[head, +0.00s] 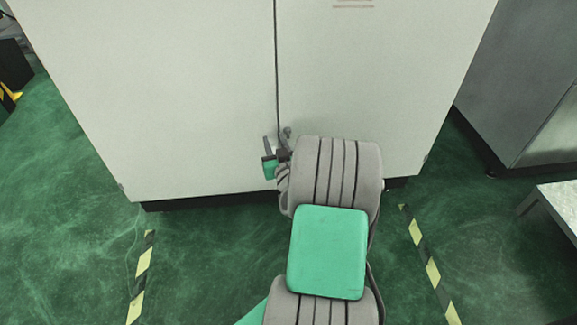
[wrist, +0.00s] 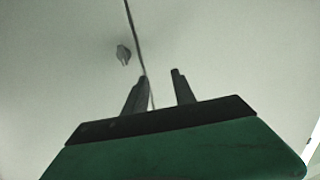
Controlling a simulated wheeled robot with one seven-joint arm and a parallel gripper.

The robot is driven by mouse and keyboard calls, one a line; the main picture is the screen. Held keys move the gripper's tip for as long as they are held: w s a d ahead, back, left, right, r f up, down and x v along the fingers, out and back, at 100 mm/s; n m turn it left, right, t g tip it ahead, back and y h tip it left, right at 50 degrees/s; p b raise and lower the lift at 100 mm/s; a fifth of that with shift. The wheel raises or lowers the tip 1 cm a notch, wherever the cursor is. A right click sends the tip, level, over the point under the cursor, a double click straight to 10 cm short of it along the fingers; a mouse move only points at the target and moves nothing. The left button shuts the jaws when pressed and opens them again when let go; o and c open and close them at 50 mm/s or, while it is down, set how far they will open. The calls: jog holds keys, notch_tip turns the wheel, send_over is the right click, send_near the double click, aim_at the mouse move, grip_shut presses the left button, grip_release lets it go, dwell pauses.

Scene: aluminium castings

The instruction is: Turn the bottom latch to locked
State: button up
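The latch (wrist: 123,55) shows in the wrist view as a small grey handle beside the dark door seam. It lies beyond and to the left of my fingertips, and nothing touches it there. Its exact turn is too small to tell. My gripper (wrist: 159,77) is open, with its two dark fingers apart and nothing between them. In the head view my gripper (head: 277,138) is low in front of the cabinet doors, close to the seam. There the gripper and arm crowd the latch area, so I cannot clearly separate the latch from the fingers.
The large pale cabinet (head: 190,90) has two closed doors meeting at a vertical seam. A grey metal cabinet (head: 530,100) stands at the right, with a pale table (head: 560,205) before it. Striped floor tape (head: 430,270) runs on both sides. The green floor (head: 210,260) at left is clear.

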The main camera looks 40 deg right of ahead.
aim_at(288, 135)
jog(key=s+d+f+m+h+b, duration=0.2)
jog(key=s+d+f+h, duration=0.1)
jog(key=d+f, duration=0.15)
jog(key=shift+g, duration=0.3)
jog(key=p+x, duration=0.2)
jog(key=x, duration=0.4)
jog(key=shift+w, duration=0.4)
grip_shut()
